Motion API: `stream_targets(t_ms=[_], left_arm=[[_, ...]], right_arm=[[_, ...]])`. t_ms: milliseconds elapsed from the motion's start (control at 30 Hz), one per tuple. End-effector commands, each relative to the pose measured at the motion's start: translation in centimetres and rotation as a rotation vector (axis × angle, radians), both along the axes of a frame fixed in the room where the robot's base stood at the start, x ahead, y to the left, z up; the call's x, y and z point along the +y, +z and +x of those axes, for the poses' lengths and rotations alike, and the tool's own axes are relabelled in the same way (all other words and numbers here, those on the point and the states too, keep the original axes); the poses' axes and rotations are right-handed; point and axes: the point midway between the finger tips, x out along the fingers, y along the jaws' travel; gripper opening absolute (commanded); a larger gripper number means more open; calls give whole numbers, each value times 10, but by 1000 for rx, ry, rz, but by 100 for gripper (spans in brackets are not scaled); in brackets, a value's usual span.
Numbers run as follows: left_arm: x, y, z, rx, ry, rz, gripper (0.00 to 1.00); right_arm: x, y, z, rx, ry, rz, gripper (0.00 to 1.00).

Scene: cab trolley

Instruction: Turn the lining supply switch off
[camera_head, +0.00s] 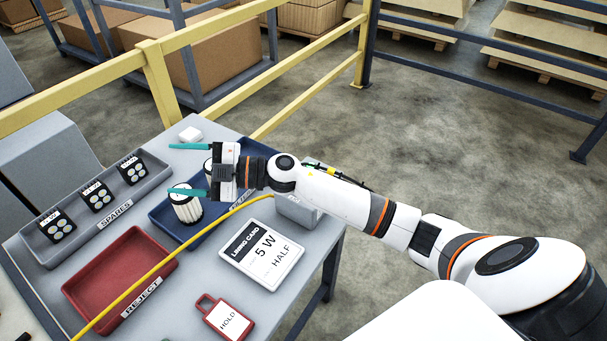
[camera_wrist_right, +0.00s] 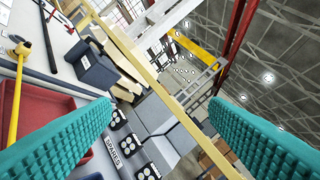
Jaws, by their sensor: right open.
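I cannot make out a labelled lining supply switch. A grey box (camera_head: 297,210) stands at the table's right edge, partly hidden behind my right arm, and a yellow cable (camera_head: 150,273) runs towards it. A small white block (camera_head: 190,133) lies at the table's far corner. My right gripper (camera_head: 189,170) is open, its teal fingers spread and pointing left above the blue tray (camera_head: 163,222). Nothing shows between the fingers in the right wrist view (camera_wrist_right: 165,118). My left gripper is not in view.
A grey SPARES tray (camera_head: 62,250) holds black parts. A red REJECT tray (camera_head: 122,268) looks empty. A white ribbed cylinder (camera_head: 186,207) stands in the blue tray. The lining card (camera_head: 262,252) and red HOLD tag (camera_head: 228,318) lie nearer. A yellow rail (camera_head: 155,80) runs behind the table.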

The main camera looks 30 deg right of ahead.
Motion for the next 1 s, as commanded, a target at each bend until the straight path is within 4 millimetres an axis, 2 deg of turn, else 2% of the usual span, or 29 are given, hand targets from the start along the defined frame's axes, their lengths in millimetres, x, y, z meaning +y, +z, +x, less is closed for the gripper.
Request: stream_targets(t_ms=[67,167,267,333,400,500,600,700,767,867,1000], left_arm=[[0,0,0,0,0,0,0],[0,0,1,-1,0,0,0],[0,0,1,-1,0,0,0],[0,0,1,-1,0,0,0],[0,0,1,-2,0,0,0],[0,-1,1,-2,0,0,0],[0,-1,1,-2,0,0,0],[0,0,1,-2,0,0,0],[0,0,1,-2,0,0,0],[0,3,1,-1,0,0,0],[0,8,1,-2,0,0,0]], right_arm=[[-10,-8,5,3,142,-174,70],[-39,-27,7,81,285,-409,70],[-93,-41,9,229,367,-650,70],[-139,-45,8,361,387,-805,70],[-186,-42,4,502,382,-930,70],[-240,-32,-5,682,351,-1054,70],[-275,-22,-15,807,324,-1121,70],[-289,-18,-20,868,311,-1148,70],[-291,-20,-22,882,310,-1155,70],[-287,-30,-24,883,312,-1155,70],[-277,-54,-29,883,315,-1154,70]])
